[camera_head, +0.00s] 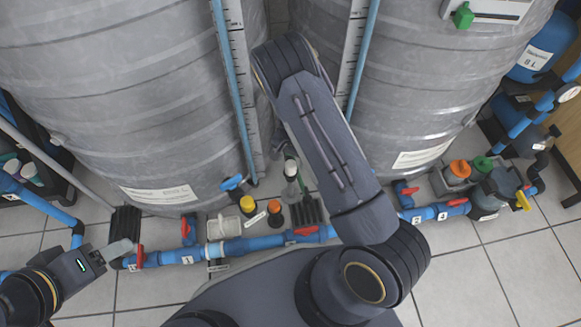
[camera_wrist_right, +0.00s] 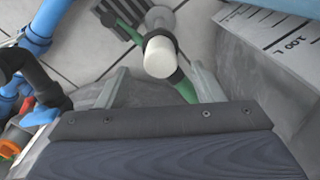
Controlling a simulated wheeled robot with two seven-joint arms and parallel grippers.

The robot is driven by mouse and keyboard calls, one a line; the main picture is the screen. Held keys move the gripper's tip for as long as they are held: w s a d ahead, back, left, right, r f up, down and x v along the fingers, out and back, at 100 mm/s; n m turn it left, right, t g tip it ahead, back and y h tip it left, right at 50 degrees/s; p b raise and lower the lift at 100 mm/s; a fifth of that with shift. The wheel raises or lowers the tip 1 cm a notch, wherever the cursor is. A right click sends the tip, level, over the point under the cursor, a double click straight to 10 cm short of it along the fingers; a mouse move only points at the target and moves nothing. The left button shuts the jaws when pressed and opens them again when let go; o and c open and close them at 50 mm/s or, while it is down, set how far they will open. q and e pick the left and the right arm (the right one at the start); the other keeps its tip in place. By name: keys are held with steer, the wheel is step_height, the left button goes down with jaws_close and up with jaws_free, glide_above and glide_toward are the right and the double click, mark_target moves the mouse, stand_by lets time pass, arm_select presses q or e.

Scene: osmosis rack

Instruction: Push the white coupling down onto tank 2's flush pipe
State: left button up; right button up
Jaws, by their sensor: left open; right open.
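The white coupling (camera_wrist_right: 160,57) shows in the right wrist view as a short pale cylinder with a dark ring around it, above a green pipe or hose (camera_wrist_right: 186,90). My right gripper (camera_wrist_right: 158,72) is open, with one finger on each side of the coupling's line; I cannot tell if they touch it. In the head view the coupling (camera_head: 291,168) seems to be the small pale piece between the two tanks, and my right arm hides most of the gripper there. My left gripper (camera_head: 118,255) is open and empty at the lower left, near the blue pipe. Tank 2's label cannot be read.
Two large grey tanks (camera_head: 140,90) (camera_head: 440,70) fill the back, with scale strips (camera_head: 237,80) beside blue tubes. A blue pipe run (camera_head: 255,243) with red valves crosses in front. Orange and green capped parts (camera_head: 460,169) stand right. Tiled floor (camera_head: 465,270) is clear at lower right.

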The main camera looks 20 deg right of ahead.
mark_target(291, 164)
step_height(291, 164, down, 4)
steer(key=shift+a+b, duration=0.1)
steer(key=shift+b, duration=0.75)
arm_select(q)
step_height(291, 164, down, 2)
steer(key=shift+f, duration=0.15)
arm_select(e)
steer(key=shift+r, duration=0.1)
steer(key=c, duration=1)
